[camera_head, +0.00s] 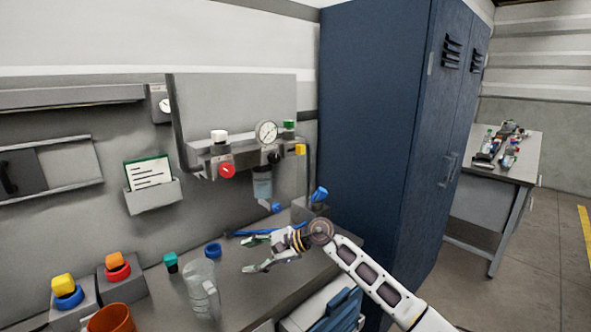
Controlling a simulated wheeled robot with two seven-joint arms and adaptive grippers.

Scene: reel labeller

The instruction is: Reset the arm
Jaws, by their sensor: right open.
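My right arm comes in from the lower right. My right gripper (252,254) is open, with its fingers pointing left over the grey workbench (240,288). Nothing shows between the fingers. A clear jug (202,290) stands on the bench to the left of the gripper, apart from it. A blue tool or hose (250,233) lies just behind the gripper and is partly hidden by it. My left gripper is not in view.
A tall blue locker (375,120) stands behind and right of my right arm. A gauge panel (235,110) hangs above the bench. An orange cup (112,318) and red (117,266) and yellow (64,287) knobs are at left. A cluttered table (510,172) stands far right.

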